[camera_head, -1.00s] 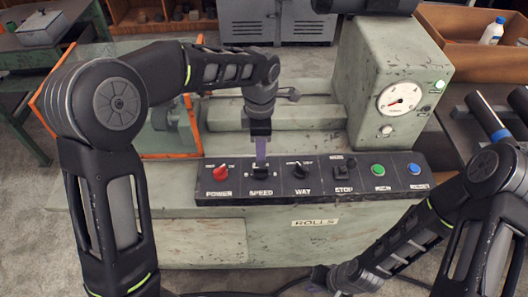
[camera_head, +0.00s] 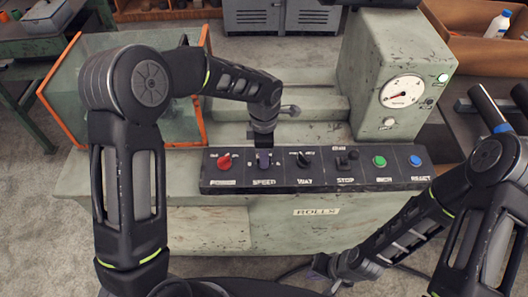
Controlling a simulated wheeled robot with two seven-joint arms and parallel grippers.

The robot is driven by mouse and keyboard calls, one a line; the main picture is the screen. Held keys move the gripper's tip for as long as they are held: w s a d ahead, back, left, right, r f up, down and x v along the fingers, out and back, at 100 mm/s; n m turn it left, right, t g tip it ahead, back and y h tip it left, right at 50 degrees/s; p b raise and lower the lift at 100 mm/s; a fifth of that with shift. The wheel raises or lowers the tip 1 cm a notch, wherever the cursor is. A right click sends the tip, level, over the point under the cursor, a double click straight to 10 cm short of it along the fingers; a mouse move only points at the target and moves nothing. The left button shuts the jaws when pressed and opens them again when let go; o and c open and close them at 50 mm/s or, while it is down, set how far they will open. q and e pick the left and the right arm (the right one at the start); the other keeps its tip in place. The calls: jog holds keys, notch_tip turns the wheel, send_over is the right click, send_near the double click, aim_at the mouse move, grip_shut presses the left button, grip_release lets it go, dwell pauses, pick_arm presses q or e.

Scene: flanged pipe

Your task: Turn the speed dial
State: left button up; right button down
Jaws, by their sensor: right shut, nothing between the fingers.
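The speed dial is the second control from the left on the dark control panel (camera_head: 330,179), above the SPEED label (camera_head: 264,183). My right gripper (camera_head: 322,268) is low in front of the machine, shut and empty, away from the panel.
On the panel, a red power knob (camera_head: 226,161) is just left of the speed dial and a black way knob (camera_head: 303,160) just right. The stop control (camera_head: 346,158), green button (camera_head: 379,162) and blue button (camera_head: 415,161) follow. A gauge (camera_head: 402,93) sits on the machine housing.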

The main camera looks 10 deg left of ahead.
pick_arm(q)
jog(key=shift+f, duration=0.1)
grip_shut()
dwell(0.3)
